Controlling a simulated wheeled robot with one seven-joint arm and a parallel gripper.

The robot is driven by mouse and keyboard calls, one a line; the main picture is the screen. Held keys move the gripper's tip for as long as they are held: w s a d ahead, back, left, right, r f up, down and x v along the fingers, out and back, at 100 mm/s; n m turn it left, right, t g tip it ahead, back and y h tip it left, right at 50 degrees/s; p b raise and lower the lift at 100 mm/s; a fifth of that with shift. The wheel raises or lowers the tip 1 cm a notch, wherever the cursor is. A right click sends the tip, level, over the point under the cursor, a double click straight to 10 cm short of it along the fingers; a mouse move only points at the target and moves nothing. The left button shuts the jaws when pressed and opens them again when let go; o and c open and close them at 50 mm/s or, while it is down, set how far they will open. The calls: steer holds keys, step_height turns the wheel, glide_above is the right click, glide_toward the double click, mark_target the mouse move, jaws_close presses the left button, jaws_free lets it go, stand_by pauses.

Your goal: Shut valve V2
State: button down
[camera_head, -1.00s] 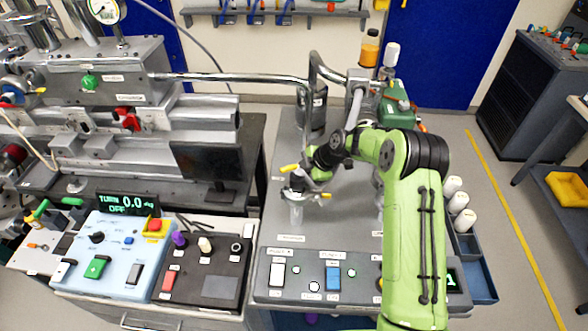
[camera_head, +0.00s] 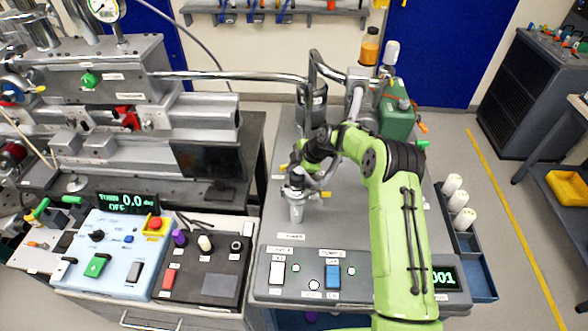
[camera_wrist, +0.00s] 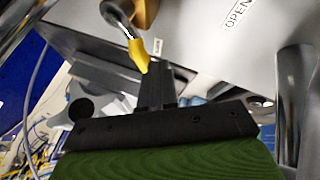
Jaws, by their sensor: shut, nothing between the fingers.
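A valve handle with a yellow tip (camera_wrist: 138,54) shows in the wrist view, running down from an orange-brown body at the top edge. Its tip is right beside my gripper (camera_wrist: 157,72); I cannot tell whether they touch. The fingers are together, with nothing between them. An OPEN label (camera_wrist: 240,12) is on the grey surface to the right. No V2 marking is readable, so I cannot tell which valve this is. In the head view my gripper (camera_head: 297,182) is low over the grey bench, and my arm hides most of the handle.
The grey bench top (camera_head: 345,225) is mostly clear in front of my gripper. A pipe (camera_head: 235,76) crosses behind it. A green box (camera_head: 397,118) and an orange bottle (camera_head: 370,47) stand at the back right. A control panel (camera_head: 305,275) lines the front edge.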

steer(key=shift+w+a+f+m+b, duration=0.1)
steer(key=shift+w+a+m+b, duration=0.1)
steer(key=shift+m+b, duration=0.25)
steer(key=a+m+t+h+b, duration=0.1)
steer(key=m+b, duration=0.1)
steer(key=shift+w+b, duration=0.4)
steer(key=shift+w+a+m+t+h+b, duration=0.15)
steer(key=shift+w+m+t+h+b, duration=0.25)
steer(key=shift+m, duration=0.25)
steer(key=shift+w+a+m+t+h+b, duration=0.1)
steer(key=shift+w+m+t+h+b, duration=0.15)
steer(key=shift+m+b, duration=0.3)
steer(key=shift+w+m, duration=0.1)
steer(key=shift+m, duration=0.15)
